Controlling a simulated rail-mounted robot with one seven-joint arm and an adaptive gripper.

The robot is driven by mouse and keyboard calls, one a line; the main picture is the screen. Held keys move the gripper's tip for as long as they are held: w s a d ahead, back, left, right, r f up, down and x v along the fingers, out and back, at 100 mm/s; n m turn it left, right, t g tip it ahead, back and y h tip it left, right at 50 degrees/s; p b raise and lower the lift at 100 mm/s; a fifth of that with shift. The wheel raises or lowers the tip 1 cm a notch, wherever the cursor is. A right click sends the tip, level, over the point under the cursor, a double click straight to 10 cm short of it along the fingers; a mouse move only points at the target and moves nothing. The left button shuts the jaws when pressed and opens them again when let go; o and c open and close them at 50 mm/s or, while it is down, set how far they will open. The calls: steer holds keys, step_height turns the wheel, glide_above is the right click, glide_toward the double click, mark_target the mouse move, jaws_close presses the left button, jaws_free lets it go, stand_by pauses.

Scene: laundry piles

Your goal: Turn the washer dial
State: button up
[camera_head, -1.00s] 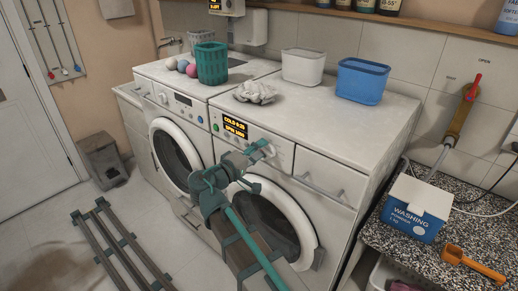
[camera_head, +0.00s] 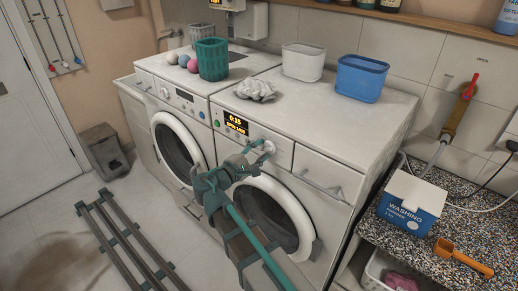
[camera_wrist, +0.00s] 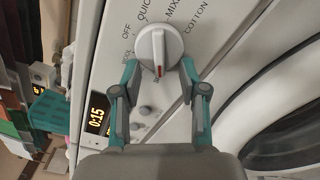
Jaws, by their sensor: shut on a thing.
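The right washer (camera_head: 330,165) has a white round dial (camera_wrist: 158,45) on its control panel, with a red mark on its lower edge in the wrist view. OFF, QUICK, MIX and COTTON are printed around it. My gripper (camera_wrist: 159,68) has one teal finger on each side of the dial and is shut on it. In the head view my gripper (camera_head: 264,150) reaches the panel and partly hides the dial. The lit display (camera_head: 236,122) beside it reads 0:15 on top; its lower line is too small to read surely.
A second washer (camera_head: 170,95) stands to the left. A crumpled cloth (camera_head: 256,90), a white tub (camera_head: 303,62), a blue tub (camera_head: 361,79) and a green basket (camera_head: 212,60) stand on the tops. A washing powder box (camera_head: 412,203) and orange scoop (camera_head: 462,257) are on the right counter.

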stand_by(0.4)
steer(key=o, duration=1.1)
steer(key=shift+s, duration=0.1)
steer(key=v, duration=1.2)
